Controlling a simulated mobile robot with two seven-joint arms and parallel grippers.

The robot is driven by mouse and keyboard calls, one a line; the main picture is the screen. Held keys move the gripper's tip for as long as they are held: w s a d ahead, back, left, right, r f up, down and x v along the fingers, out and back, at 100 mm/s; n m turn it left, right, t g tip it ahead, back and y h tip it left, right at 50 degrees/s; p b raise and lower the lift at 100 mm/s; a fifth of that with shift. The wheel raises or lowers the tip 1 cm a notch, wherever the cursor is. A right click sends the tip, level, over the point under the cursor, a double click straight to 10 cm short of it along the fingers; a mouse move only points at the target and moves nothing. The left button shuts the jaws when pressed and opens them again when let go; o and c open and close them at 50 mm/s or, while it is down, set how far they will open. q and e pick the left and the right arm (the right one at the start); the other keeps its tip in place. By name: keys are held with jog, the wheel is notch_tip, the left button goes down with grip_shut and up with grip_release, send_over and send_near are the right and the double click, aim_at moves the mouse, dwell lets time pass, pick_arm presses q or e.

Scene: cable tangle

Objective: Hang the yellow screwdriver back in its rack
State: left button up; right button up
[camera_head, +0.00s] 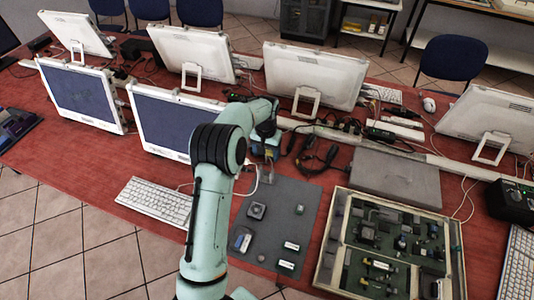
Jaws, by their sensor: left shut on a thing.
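My left arm rises from the bottom of the head view and bends away over the table. My left gripper (267,136) is at its far end, beyond the dark elbow, small and mostly hidden by the wrist. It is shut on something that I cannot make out. A small blue and yellowish item shows just below it, close to the back edge of the grey mat (262,208). I cannot make out a yellow screwdriver or a rack for it. My right gripper is not in view.
An open case (336,228) of circuit boards and parts lies at the right, with a grey flat panel (396,176) behind it. Dark cables (318,160) tangle near the gripper. Monitors (315,75) stand behind. A white keyboard (157,199) lies at the left.

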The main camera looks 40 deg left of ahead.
aim_at(266, 163)
pick_arm(q)
jog(key=shift+a, duration=0.15)
jog(key=shift+s+f+b, duration=0.1)
jog(key=shift+f+b, duration=0.7)
jog(key=shift+f, duration=1.5)
notch_tip(266, 163, down, 2)
jog(key=shift+f+b, duration=0.2)
jog(key=shift+b, duration=0.25)
jog(key=shift+f, duration=0.75)
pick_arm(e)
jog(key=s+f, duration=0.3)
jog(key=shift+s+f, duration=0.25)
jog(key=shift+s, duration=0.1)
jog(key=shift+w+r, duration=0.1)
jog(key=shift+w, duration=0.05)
pick_arm(q)
jog(key=shift+f, duration=0.65)
jog(key=o, duration=1.2)
